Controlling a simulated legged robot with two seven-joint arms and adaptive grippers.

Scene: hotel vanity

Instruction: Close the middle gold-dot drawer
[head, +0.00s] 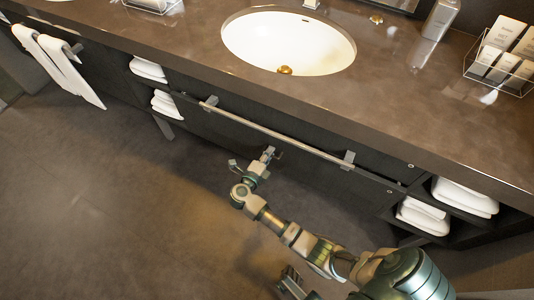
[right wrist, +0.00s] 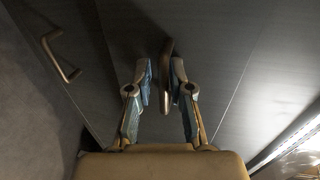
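The dark vanity front (head: 310,160) runs below the counter, with small light dots on its panels at the right; I cannot make out which marks the middle drawer. My right gripper (head: 252,161) is low in front of this face. In the right wrist view, a curved metal handle (right wrist: 166,76) stands between the fingers of my right gripper (right wrist: 159,78). The fingers are apart, and the handle is nearer the right finger, without a clear grip on it. Another bar handle (right wrist: 60,56) shows on the panel to the left.
A long metal bar (head: 280,134) on brackets runs along the front, above my right gripper. The counter (head: 180,45) holds a sink (head: 288,42) and a wire basket (head: 500,62) of toiletries. Folded towels (head: 465,196) fill the right shelves. The floor (head: 110,200) at left is clear.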

